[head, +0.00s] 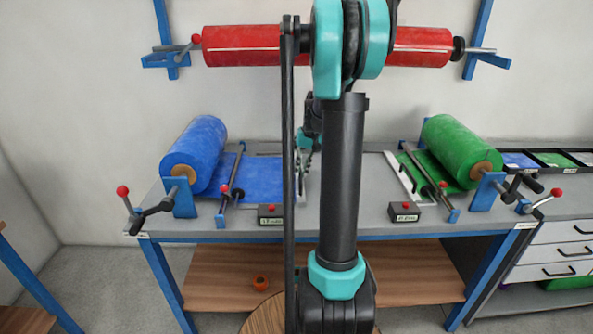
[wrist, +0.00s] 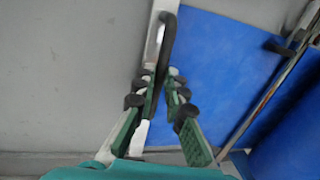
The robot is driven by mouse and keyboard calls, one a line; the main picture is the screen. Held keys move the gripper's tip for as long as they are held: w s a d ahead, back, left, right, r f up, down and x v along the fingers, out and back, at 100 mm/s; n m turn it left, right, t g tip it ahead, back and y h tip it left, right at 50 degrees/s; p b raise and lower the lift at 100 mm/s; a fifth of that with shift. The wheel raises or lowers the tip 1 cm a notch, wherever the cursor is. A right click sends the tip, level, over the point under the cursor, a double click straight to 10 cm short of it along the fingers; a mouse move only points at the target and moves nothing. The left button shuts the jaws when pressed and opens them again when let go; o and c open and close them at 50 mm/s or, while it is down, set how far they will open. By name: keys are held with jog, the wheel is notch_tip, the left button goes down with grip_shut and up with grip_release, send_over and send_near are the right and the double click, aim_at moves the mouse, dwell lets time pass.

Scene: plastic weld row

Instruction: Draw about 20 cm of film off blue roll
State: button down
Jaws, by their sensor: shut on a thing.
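The blue roll (head: 196,152) sits on its stand at the left of the bench. Its blue film (head: 258,180) lies drawn out flat to the right, under a dark rod (head: 232,177). In the wrist view the film (wrist: 212,75) ends at a pale bar (wrist: 153,45) with a black handle (wrist: 168,42). My gripper (wrist: 165,80) is shut on this handle, its green fingers on either side. In the head view my gripper (head: 304,160) is at the film's right end, partly hidden by my arm. A small readout box (head: 271,214) stands in front of the film; its digits are too small to read surely.
A green roll (head: 461,150) with its own film and readout box (head: 405,212) is at the bench's right. A red roll (head: 240,45) hangs on the wall. Cranks with red knobs (head: 122,191) stick out at the bench ends. Bare grey bench lies beyond the pale bar.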

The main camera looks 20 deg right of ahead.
jog(key=c, duration=1.6)
grip_release()
jog(key=shift+o, duration=0.2)
notch_tip(320, 180, up, 12)
jog(key=d, duration=0.2)
jog(key=shift+s+d, duration=0.15)
jog(key=shift+s, duration=0.25)
jog(key=shift+f, duration=0.15)
